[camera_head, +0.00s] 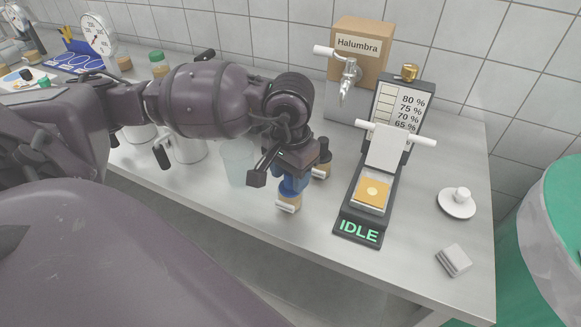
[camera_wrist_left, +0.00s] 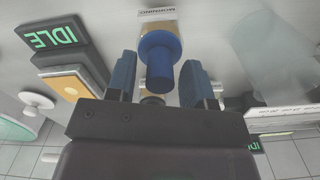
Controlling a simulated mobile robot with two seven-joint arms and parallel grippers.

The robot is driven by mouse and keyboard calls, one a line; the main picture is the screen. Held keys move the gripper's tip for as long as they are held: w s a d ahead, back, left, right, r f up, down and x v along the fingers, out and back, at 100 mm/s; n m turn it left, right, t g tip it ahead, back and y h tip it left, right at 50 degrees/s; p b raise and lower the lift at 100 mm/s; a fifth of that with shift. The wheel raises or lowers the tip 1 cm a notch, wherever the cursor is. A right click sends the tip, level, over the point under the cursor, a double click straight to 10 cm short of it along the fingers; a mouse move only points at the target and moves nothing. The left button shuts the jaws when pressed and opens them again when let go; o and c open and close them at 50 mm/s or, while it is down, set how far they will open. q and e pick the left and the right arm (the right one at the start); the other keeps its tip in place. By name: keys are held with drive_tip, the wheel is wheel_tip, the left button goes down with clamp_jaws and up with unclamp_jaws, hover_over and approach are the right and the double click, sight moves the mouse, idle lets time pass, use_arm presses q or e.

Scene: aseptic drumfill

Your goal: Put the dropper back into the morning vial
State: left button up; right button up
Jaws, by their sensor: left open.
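The morning vial (camera_head: 288,202), amber with a white label, stands upright near the front edge of the table. In the left wrist view its label (camera_wrist_left: 157,14) reads MORNING. The dropper's blue top (camera_wrist_left: 160,48) shows above the vial's mouth and appears seated in it; the glass part is hidden. My left gripper (camera_head: 291,184) is open, its blue fingers on either side of the dropper top. In the left wrist view a gap shows beside the top between the fingertips (camera_wrist_left: 159,66). My right gripper is not in view.
A second amber vial (camera_head: 322,168) with a dark top stands close behind. The dispenser reading IDLE (camera_head: 358,231) stands to the right, with a saucer (camera_head: 457,205) and white pads (camera_head: 453,260) beyond. A clear beaker (camera_head: 237,163) stands left of the gripper.

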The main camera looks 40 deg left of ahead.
use_arm(q)
drive_tip(key=shift+r, duration=0.1)
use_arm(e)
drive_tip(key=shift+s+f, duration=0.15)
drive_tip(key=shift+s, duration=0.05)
use_arm(q)
drive_tip(key=shift+r, duration=0.35)
wheel_tip(320, 180, up, 9)
drive_tip(key=shift+p, duration=0.4)
drive_tip(key=shift+r, duration=0.5)
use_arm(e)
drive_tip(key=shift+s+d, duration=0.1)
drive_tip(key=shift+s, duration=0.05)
